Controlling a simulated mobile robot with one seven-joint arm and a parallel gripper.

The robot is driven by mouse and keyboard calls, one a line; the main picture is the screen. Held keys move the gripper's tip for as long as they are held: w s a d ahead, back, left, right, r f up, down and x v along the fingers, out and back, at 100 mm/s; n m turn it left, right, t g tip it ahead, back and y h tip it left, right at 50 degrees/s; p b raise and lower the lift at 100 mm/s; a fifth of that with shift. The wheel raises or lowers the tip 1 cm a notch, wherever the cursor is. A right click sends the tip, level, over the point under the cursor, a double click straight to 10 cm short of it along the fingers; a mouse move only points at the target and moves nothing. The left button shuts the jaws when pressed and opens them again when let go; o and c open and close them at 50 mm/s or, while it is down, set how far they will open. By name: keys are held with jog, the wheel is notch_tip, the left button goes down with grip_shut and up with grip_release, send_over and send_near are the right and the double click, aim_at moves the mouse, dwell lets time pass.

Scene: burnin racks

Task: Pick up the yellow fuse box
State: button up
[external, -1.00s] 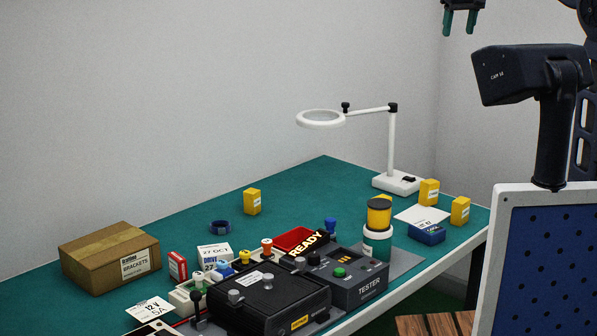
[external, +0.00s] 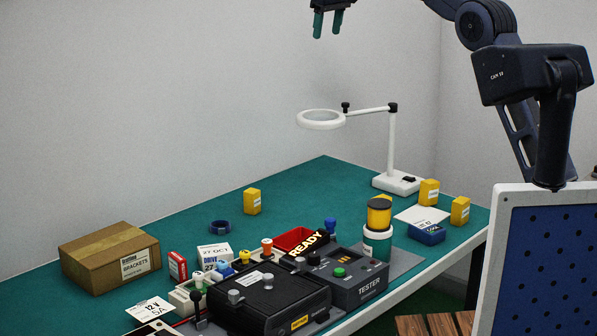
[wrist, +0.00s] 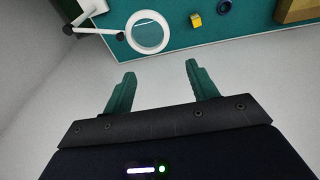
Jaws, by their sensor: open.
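Several small yellow boxes stand on the green table. One yellow box (external: 252,201) is alone at the back left. Two more are at the right: one yellow box (external: 429,192) near the lamp base and another yellow box (external: 460,211) by the right edge. A further bit of yellow shows behind the yellow-topped jar. I cannot tell from the labels which is the fuse box. My gripper (external: 328,24) is open and empty, high above the table. In the wrist view my gripper (wrist: 158,84) points toward the table, with a yellow box (wrist: 195,20) beyond its fingers.
A white magnifier lamp (external: 391,145) stands between the back-left box and the right-hand boxes; its ring also shows in the wrist view (wrist: 147,32). A cardboard box (external: 110,257), tester (external: 358,282), black case (external: 266,300) and blue ring (external: 219,227) are on the table.

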jog(key=a+f+n, duration=0.1)
jog(key=a+f, duration=0.4)
jog(key=a, duration=0.4)
jog(key=a+f+n, duration=0.1)
jog(key=a+f, duration=0.4)
jog(key=a, duration=0.3)
jog(key=g, duration=0.1)
send_over(252, 191)
jog(key=d, duration=0.1)
notch_tip(252, 191, down, 29)
jog(key=shift+w+d+r, duration=0.1)
jog(key=shift+d, duration=0.05)
jog(key=f, duration=0.5)
jog(key=shift+w+a+f, duration=0.2)
jog(key=shift+a, duration=0.15)
jog(key=shift+a+f, duration=0.25)
jog(key=shift+f, duration=1.05)
jog(key=shift+a+f, duration=0.25)
jog(key=shift+f, duration=1.05)
jog(key=shift+c, duration=0.2)
jog(key=c, duration=1)
